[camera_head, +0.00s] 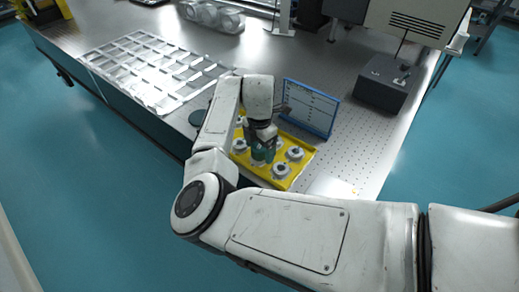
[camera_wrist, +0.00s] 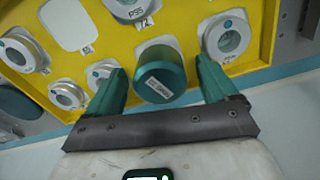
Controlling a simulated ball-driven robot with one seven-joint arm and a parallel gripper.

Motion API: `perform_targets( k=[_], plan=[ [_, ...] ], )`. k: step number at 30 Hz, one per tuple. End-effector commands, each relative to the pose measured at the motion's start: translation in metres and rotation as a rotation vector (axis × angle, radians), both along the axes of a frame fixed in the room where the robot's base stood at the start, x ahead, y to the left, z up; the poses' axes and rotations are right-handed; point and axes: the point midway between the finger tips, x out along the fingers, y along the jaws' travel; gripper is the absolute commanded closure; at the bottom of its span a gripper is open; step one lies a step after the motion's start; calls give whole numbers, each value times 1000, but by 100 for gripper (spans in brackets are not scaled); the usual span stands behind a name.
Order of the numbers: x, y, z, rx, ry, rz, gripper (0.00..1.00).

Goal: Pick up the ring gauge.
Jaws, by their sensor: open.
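My gripper (camera_wrist: 160,72) is open, with its teal fingers on either side of a round teal-topped piece (camera_wrist: 158,78) that carries a small white label. I cannot tell whether the fingers touch it. Several grey ring-shaped pieces (camera_wrist: 228,38) lie around it in a yellow tray (camera_wrist: 200,12). One (camera_wrist: 18,55) is at the left and one (camera_wrist: 128,6) at the top. The labels are too small to tell which is the ring gauge. In the head view my gripper (camera_head: 264,152) is low over the tray (camera_head: 246,163), hiding its middle; rings (camera_head: 295,153) show beside it.
A blue-framed panel (camera_head: 311,108) stands just behind the tray. A silver compartmented tray (camera_head: 150,68) lies to the left on the optical table (camera_head: 275,62). A dark grey box (camera_head: 388,84) stands at the right. The table's front edge is close to the yellow tray.

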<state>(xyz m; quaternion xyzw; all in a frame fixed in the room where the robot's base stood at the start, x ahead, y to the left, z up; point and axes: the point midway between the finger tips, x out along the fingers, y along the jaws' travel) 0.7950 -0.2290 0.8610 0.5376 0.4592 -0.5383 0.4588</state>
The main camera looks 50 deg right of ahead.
Motion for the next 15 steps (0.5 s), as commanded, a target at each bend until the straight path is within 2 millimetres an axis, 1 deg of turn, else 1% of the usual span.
perform_targets(
  k=[7, 15],
  plan=[
    [0, 0, -1, 0, -1, 0, 15],
    [0, 0, -1, 0, -1, 0, 41]
  ],
)
